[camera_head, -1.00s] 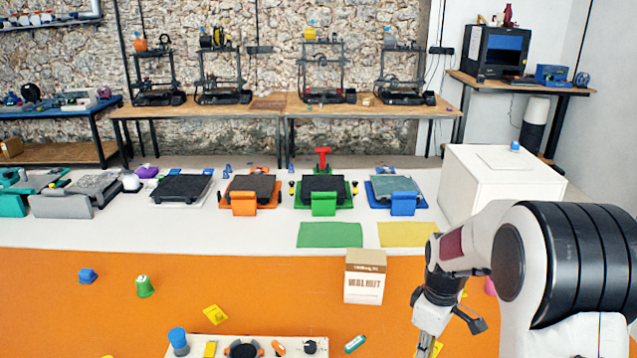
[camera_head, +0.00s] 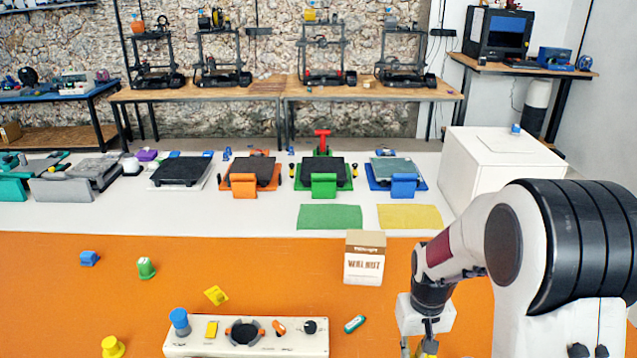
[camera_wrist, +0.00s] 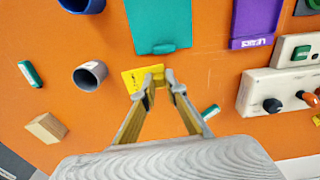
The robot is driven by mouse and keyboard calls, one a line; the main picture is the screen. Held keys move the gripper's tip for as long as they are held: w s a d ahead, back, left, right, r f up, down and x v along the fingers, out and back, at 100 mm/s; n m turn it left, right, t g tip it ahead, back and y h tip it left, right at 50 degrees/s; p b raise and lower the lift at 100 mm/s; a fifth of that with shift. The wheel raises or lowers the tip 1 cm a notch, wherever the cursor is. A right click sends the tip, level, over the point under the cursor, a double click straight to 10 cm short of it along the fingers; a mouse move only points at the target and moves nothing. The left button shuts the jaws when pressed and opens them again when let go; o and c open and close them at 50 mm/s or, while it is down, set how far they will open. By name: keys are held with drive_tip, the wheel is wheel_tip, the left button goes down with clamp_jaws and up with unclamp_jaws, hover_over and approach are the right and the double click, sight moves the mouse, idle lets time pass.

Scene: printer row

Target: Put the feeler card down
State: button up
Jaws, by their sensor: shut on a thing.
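My gripper (camera_wrist: 158,82) is shut on the yellow feeler card (camera_wrist: 133,79), with the card between its fingertips. The card's flat face with dark marks sticks out to the left of the fingers in the wrist view. Whether the card touches the orange surface (camera_wrist: 100,120) cannot be told. In the head view my gripper (camera_head: 425,347) is at the lower edge, right of the walnut box, with a bit of yellow at its fingers; its tips are partly cut off.
A teal plate (camera_wrist: 160,20) lies just beyond the card, with a purple tray (camera_wrist: 254,22) to its right. A grey cup (camera_wrist: 90,75) stands left. A control panel (camera_wrist: 262,90) is right. The walnut box (camera_head: 364,262) stands behind my gripper.

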drive_tip(key=shift+s+a+f+m, duration=0.15)
drive_tip(key=shift+s+a+m, duration=0.15)
drive_tip(key=shift+s, duration=0.1)
drive_tip(key=shift+s+a+f, duration=0.2)
drive_tip(key=shift+s+a, duration=0.55)
drive_tip(key=shift+s, duration=0.15)
drive_tip(key=shift+s+a, duration=0.1)
drive_tip(key=shift+a, duration=0.25)
drive_tip(key=shift+d, duration=0.5)
drive_tip(key=shift+w+d+r, duration=0.15)
drive_tip(key=shift+w+d, duration=0.2)
drive_tip(key=shift+w, duration=0.25)
drive_tip(key=shift+w+d+r, duration=0.1)
drive_tip(key=shift+w+d, duration=0.25)
drive_tip(key=shift+w, duration=0.2)
drive_tip(key=shift+w+d+r+n, duration=0.4)
drive_tip(key=shift+w+d+n, duration=0.2)
drive_tip(key=shift+w+n, duration=0.3)
drive_tip(key=w+r+n, duration=0.1)
drive_tip(key=n, duration=0.4)
drive_tip(key=w+d+r+n, duration=0.1)
drive_tip(key=n, duration=0.4)
drive_tip(key=w+d+r+n, duration=0.1)
drive_tip(key=n, duration=0.4)
drive_tip(key=shift+d+r, duration=0.1)
drive_tip(key=shift+r, duration=0.1)
